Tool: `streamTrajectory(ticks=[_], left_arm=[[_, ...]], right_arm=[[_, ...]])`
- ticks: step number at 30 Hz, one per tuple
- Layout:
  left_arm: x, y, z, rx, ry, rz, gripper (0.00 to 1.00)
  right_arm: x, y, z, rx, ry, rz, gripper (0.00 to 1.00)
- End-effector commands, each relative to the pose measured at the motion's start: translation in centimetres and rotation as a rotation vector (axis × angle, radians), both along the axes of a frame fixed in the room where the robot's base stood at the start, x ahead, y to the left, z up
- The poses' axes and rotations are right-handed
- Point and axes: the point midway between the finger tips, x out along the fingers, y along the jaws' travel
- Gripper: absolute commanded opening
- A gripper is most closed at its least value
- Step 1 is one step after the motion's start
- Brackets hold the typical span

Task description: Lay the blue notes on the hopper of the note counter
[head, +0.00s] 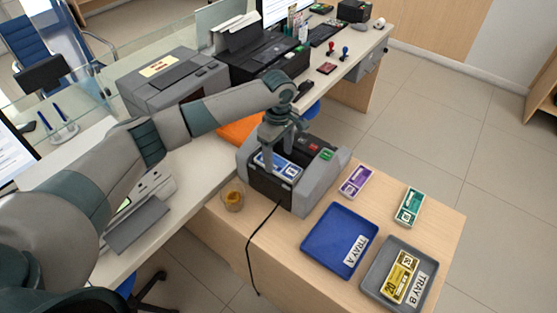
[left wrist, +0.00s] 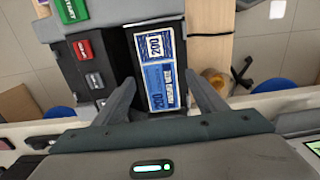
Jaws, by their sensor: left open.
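The blue notes (head: 278,166) lie in the hopper of the note counter (head: 305,185). In the left wrist view the blue notes (left wrist: 162,75) lie flat in the dark hopper of the note counter (left wrist: 85,30). My left gripper (head: 272,165) is over the hopper. In the left wrist view my left gripper (left wrist: 162,100) is open, with one finger on each side of the notes; I cannot tell whether the fingers touch them. My right gripper is not in view.
Blue tray A (head: 318,243) is empty. Grey tray B (head: 376,270) holds a yellow bundle (head: 402,277). A purple bundle (head: 356,181) and a green bundle (head: 409,206) lie on the wood top. A small amber cup (head: 233,198) and a black cable (head: 249,250) are beside the counter.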

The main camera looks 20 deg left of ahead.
Motion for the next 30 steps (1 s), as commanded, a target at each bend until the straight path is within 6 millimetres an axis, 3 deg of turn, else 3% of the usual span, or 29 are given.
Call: streamTrajectory(ticks=[15,21,30], left_arm=[[0.1,0.0,8.3,-0.001,-0.003,-0.001,0.65],[0.0,0.0,9.6,0.001,-0.001,0.0,0.65],[0.0,0.0,9.7,0.001,0.0,0.0,0.65]], right_arm=[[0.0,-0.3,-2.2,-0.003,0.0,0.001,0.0],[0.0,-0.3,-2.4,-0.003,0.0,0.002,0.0],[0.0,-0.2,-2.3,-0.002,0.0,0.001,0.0]])
